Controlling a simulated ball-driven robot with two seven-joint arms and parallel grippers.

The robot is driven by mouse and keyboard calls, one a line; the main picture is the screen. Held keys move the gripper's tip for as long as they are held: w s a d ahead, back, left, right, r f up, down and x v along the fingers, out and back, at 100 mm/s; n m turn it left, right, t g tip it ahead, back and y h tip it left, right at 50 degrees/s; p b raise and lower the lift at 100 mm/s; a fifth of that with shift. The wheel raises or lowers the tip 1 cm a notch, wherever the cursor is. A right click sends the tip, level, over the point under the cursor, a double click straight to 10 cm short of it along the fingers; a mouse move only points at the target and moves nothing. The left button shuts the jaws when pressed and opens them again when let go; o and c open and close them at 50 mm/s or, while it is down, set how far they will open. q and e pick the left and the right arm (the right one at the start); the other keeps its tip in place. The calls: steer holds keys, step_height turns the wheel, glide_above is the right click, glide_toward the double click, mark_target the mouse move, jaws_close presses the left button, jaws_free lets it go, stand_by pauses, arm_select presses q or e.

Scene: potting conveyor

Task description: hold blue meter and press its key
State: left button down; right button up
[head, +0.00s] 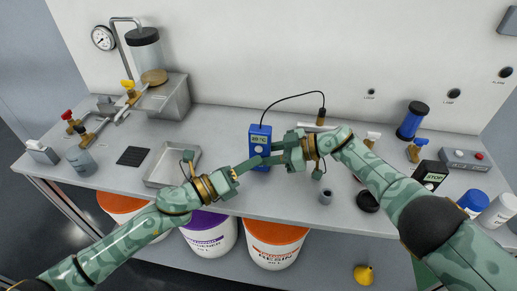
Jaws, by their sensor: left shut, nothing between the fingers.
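The blue meter (260,133) is upright near the middle of the bench in the head view. Its display reads like a temperature, and a black cable loops from its top to a probe (322,114). My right gripper (275,150) comes in from the right and appears shut on the meter's right side. My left gripper (251,163) is shut and empty. Its fingertips are at the lower front of the meter and cover part of it. The key is hidden or too small to make out, and I cannot tell whether the fingertips touch it.
A metal tray (163,181) and a dark ribbed pad (133,156) lie left of the meter. Buckets (275,258) stand below the bench.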

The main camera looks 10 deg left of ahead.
arm_select(q)
steer(key=shift+s, duration=2.2)
arm_select(e)
steer(key=o, duration=0.9)
steer(key=shift+d, duration=0.1)
